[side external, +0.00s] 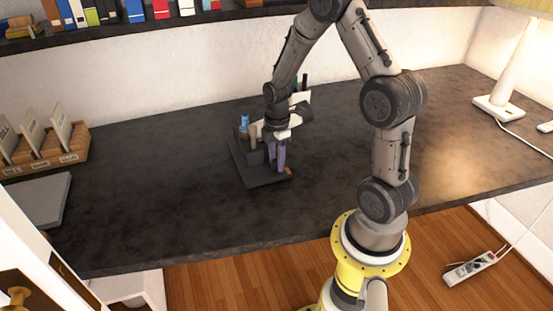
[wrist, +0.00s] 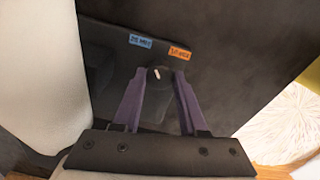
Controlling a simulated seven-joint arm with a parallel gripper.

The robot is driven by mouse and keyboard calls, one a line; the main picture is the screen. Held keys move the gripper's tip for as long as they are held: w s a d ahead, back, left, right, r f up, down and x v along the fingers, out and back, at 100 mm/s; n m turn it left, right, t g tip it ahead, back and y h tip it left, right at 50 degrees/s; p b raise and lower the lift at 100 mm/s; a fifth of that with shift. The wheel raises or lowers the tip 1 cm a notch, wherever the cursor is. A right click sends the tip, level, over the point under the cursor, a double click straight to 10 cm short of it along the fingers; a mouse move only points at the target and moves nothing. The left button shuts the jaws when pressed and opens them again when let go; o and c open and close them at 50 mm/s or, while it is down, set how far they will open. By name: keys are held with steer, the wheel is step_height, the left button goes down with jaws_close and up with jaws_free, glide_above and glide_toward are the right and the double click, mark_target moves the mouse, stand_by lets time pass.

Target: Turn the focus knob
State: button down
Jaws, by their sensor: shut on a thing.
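The focus knob (wrist: 157,73) is a small dark round knob with a pale mark, seen in the wrist view. It sits on a dark base plate (wrist: 105,60) that carries a blue label (wrist: 141,41) and an orange label (wrist: 180,53) just beyond the knob. My gripper (wrist: 160,78) has purple fingers, one on each side of the knob, and is shut on it. In the side view my gripper (side external: 278,168) points down at the base (side external: 258,180) of the dark device. The knob is hidden there, and the label text is too blurred to read.
A blue-topped part (side external: 244,120) and a brown cylinder (side external: 252,136) stand close left of my gripper. A wooden file holder (side external: 70,152) and a grey slab (side external: 40,198) lie at the left. A white lamp (side external: 510,75) stands at the right. The desk between is clear.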

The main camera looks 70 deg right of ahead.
steer(key=shift+r+n, duration=0.1)
steer(key=shift+n, duration=1)
steer(key=c, duration=0.7)
jaws_free()
steer(key=shift+c, duration=0.2)
step_height(320, 180, up, 14)
steer(key=shift+s, duration=0.1)
